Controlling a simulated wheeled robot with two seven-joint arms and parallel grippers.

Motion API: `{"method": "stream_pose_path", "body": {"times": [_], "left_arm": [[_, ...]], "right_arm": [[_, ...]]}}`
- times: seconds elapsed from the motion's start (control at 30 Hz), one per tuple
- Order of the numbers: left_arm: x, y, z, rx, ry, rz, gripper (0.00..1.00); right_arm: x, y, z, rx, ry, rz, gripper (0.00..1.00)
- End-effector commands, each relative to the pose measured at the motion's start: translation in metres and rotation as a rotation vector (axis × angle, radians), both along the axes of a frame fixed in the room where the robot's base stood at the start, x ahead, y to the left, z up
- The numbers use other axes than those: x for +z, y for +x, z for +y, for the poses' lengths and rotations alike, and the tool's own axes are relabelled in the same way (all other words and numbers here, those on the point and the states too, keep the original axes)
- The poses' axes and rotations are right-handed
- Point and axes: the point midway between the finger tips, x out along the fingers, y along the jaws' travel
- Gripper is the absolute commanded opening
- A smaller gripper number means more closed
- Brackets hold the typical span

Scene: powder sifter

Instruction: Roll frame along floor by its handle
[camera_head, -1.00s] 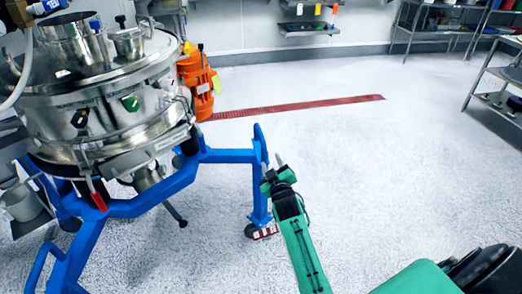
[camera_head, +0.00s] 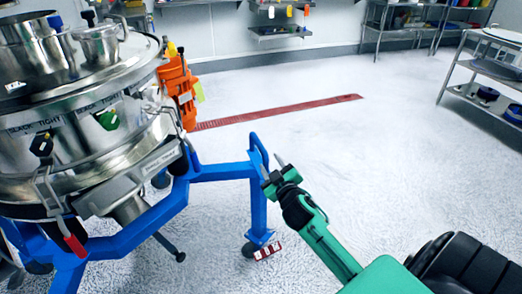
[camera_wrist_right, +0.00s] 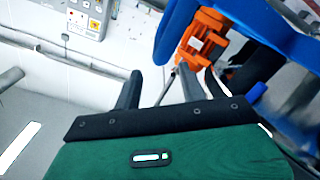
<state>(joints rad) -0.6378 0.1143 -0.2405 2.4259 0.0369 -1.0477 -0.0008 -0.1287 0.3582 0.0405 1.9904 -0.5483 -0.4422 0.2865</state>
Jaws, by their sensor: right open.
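The blue frame (camera_head: 140,228) carries a steel sifter (camera_head: 85,130) at the left of the head view. Its handle (camera_head: 258,150), an upright blue loop, stands at the frame's right end. My right gripper (camera_head: 273,166) is open and empty, with its fingertips close to the right side of the handle. I cannot tell whether they touch. My left gripper is out of view.
An orange motor (camera_head: 178,92) is on the sifter's side. A caster with a red-and-white part (camera_head: 267,251) is under the frame's near right leg. A red floor strip (camera_head: 280,112) runs behind. Steel shelving (camera_head: 490,85) stands at the right. The floor between is clear.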

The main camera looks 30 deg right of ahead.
Motion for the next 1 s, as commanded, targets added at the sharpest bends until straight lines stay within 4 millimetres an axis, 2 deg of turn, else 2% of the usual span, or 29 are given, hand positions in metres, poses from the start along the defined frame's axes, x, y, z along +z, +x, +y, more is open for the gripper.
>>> {"method": "stream_pose_path", "body": {"times": [0.1, 0.3, 0.5, 0.93, 1.0], "left_arm": [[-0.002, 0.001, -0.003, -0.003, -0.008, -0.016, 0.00], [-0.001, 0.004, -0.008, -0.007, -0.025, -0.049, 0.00], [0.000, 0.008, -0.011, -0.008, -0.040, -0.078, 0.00], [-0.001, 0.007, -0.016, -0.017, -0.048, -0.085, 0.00], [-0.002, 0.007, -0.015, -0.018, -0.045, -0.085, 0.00]], "right_arm": [[0.000, 0.022, -0.006, -0.001, -0.003, -0.001, 0.41], [0.000, 0.054, -0.013, -0.001, -0.002, -0.001, 0.41], [0.000, 0.074, -0.018, -0.001, -0.002, 0.000, 0.41], [0.000, 0.082, -0.020, 0.000, -0.001, 0.000, 0.41], [0.000, 0.082, -0.020, 0.000, -0.001, 0.000, 0.30]]}}
